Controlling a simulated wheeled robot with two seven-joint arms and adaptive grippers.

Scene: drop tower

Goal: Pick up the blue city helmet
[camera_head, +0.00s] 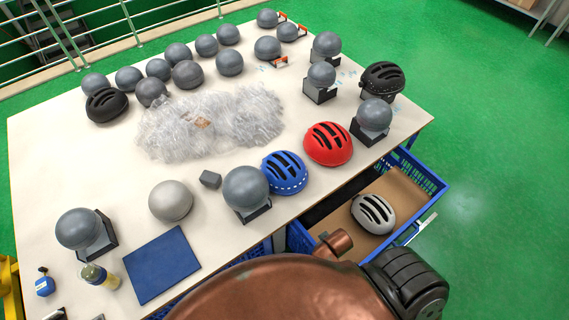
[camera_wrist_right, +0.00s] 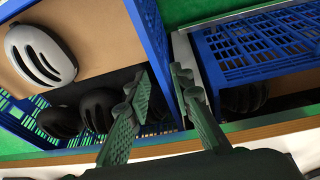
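The blue city helmet (camera_head: 284,172) has dark vent slots and a white dashed line along its lower edge. In the head view it sits on the pale table (camera_head: 115,205), between a grey ball on a dark stand (camera_head: 246,190) and the red helmet (camera_head: 328,144). It lies close to or against the ball; I cannot tell which. The blue helmet is not in that view. My left gripper is not in view.
A blue crate (camera_head: 432,180) beside the table holds a white helmet (camera_head: 373,213). Another blue crate (camera_wrist_right: 258,50) shows in the wrist view, with dark helmets below. Clear wrap (camera_head: 215,122), a blue mat (camera_head: 161,263) and several grey balls occupy the table.

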